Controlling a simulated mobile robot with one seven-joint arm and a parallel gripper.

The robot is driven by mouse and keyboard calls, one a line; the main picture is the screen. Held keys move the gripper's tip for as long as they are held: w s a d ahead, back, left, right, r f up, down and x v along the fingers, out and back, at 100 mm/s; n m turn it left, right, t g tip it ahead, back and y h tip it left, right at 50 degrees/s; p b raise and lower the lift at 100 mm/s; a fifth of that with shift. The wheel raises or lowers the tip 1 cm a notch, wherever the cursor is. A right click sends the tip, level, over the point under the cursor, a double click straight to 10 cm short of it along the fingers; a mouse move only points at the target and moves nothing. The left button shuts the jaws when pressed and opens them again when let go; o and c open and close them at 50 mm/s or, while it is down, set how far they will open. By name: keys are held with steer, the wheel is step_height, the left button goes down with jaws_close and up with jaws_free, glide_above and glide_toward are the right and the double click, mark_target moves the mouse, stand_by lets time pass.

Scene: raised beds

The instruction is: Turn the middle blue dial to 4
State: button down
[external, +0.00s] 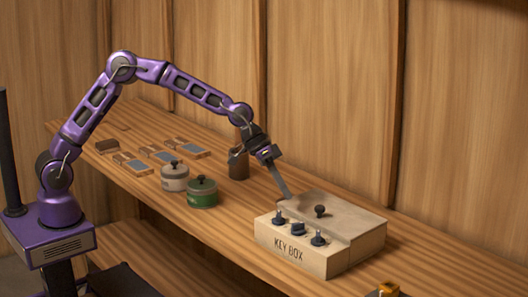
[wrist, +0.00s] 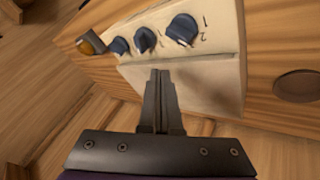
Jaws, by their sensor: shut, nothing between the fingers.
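A pale key box (external: 290,257) stands on the wooden bench, with "KEY BOX" lettered on its front. The marks 1 and 2 show by one end dial (wrist: 182,30); the middle dial's setting is unreadable. My gripper (external: 286,195) is shut and empty, pointing down by the box's left end; its fingers also show in the wrist view (wrist: 160,73).
A dark knob (external: 320,211) stands on top of the box. A green lidded pot (external: 202,193), a pale lidded pot (external: 174,178) and a brown canister (external: 238,163) stand left of it. An orange-topped object (external: 389,289) is at the front right. A wooden wall runs behind.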

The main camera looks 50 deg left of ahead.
steer(key=v, duration=1)
steer(key=c, duration=1.4)
jaws_free()
steer(key=shift+s+a+r, duration=0.1)
steer(key=shift+a+r, duration=0.05)
steer(key=shift+r, duration=0.15)
steer(key=shift+o, duration=1.2)
steer(key=shift+s, duration=0.1)
steer(key=shift+o, duration=1.2)
steer(key=shift+s+d+f, duration=0.1)
steer(key=shift+d+f, duration=0.05)
steer(key=shift+d, duration=0.3)
steer(key=shift+o, duration=0.3)
steer(key=d+y, duration=0.1)
steer(key=s+d+f+y, duration=0.1)
steer(key=d, duration=0.1)
steer(key=s+d+y+p, duration=0.1)
steer(key=d, duration=0.1)
steer(key=shift+f+n, duration=0.15)
steer(key=shift+n, duration=0.15)
steer(key=t+y, duration=0.2)
glide_toward(299, 223)
steer(key=shift+n, duration=0.4)
steer(key=x, duration=0.8)
steer(key=shift+w+f, duration=0.1)
steer(key=shift+f, duration=0.1)
